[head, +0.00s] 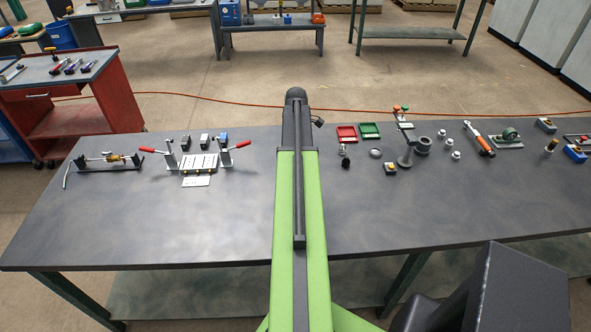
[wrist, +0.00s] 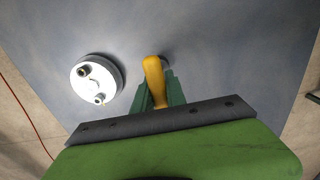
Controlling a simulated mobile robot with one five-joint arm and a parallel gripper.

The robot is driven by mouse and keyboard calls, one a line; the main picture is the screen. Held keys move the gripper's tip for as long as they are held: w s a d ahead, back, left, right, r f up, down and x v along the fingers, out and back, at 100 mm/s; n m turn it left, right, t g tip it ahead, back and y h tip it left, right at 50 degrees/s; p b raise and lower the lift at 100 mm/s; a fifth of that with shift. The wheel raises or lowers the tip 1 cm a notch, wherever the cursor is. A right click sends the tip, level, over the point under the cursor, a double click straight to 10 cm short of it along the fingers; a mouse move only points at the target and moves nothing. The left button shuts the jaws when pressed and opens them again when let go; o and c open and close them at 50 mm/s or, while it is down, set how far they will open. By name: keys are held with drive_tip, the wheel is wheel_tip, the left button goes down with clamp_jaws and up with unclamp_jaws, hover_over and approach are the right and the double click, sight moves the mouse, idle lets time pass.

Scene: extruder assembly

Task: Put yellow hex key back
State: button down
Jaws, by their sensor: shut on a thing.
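In the wrist view my gripper (wrist: 160,88) has green fingers closed around the yellow hex key (wrist: 153,76). Its thick yellow handle shows above and between the fingers; I cannot see its metal shaft. A round white piece (wrist: 97,80) with two grey-rimmed round features on its face is left of the fingers, apart from them. I cannot tell whether it is the key's holder. A small grey round thing (wrist: 165,61) shows just behind the yellow handle. In the head view my own arm hides the gripper and the key.
The dark workbench (head: 215,225) has bare room along its front. A fixture with red-handled clamps (head: 200,160) stands left of my arm. Red (head: 346,133) and green (head: 370,130) trays, a grey stand (head: 406,150) and an orange-handled tool (head: 479,140) are to the right.

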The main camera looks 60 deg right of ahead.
drive_tip(key=shift+w+f, duration=0.15)
drive_tip(key=shift+w, duration=0.05)
drive_tip(key=shift+f+b, duration=2)
drive_tip(key=c, duration=1.4)
unclamp_jaws()
drive_tip(key=shift+r, duration=0.1)
drive_tip(key=shift+o, duration=0.2)
wheel_tip(320, 180, up, 18)
drive_tip(key=p, duration=1.7)
drive_tip(key=shift+w+a+f+p, duration=0.25)
drive_tip(key=shift+p, duration=0.1)
